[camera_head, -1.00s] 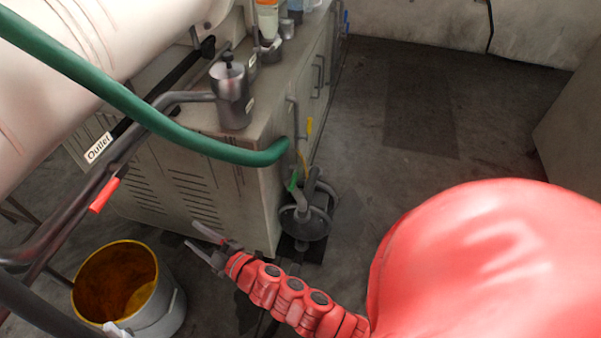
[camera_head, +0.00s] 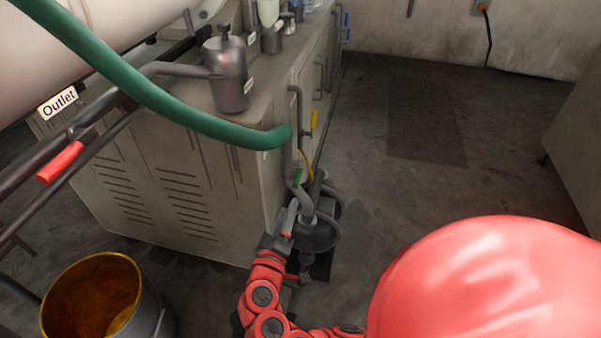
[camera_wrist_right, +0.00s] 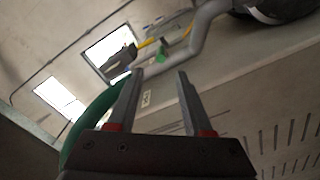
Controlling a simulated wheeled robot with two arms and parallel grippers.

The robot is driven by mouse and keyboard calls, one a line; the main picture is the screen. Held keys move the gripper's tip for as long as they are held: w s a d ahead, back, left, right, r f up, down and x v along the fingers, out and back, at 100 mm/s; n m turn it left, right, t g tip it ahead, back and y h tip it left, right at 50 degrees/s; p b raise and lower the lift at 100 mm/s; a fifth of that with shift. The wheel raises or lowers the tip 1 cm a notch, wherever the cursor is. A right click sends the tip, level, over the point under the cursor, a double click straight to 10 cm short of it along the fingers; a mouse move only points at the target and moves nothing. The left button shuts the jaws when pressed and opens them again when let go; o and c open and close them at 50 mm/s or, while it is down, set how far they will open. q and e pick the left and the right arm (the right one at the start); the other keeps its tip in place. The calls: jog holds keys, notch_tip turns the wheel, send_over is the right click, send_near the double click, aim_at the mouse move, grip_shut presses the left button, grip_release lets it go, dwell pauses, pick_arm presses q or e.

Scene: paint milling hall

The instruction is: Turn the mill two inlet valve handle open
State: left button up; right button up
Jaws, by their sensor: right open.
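A green handle (camera_head: 297,177) sits on the grey pipe above the pump at the cabinet's corner. A yellow handle (camera_head: 313,120) stands upright on a pipe higher on the cabinet side. No label tells me which one is the mill two inlet valve. My right gripper (camera_head: 290,220) is low beside the pump pipe, just below the green handle, open and empty. In the right wrist view its fingers (camera_wrist_right: 160,75) are spread, with the green handle (camera_wrist_right: 161,57) and the yellow handle (camera_wrist_right: 148,42) beyond the tips. My left gripper is out of view.
A green hose (camera_head: 150,92) curves across to the cabinet (camera_head: 185,190). A red handle (camera_head: 60,163) is on the dark pipe by the "Outlet" label (camera_head: 58,104). A yellow-rimmed bucket (camera_head: 143,290) stands lower left. The pump (camera_head: 318,236) is close to my gripper. The floor to the right is clear.

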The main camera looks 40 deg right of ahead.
aim_at(301, 167)
jog(key=b+x, duration=0.1)
jog(key=x, duration=1.4)
jog(key=shift+w, duration=0.1)
grip_shut()
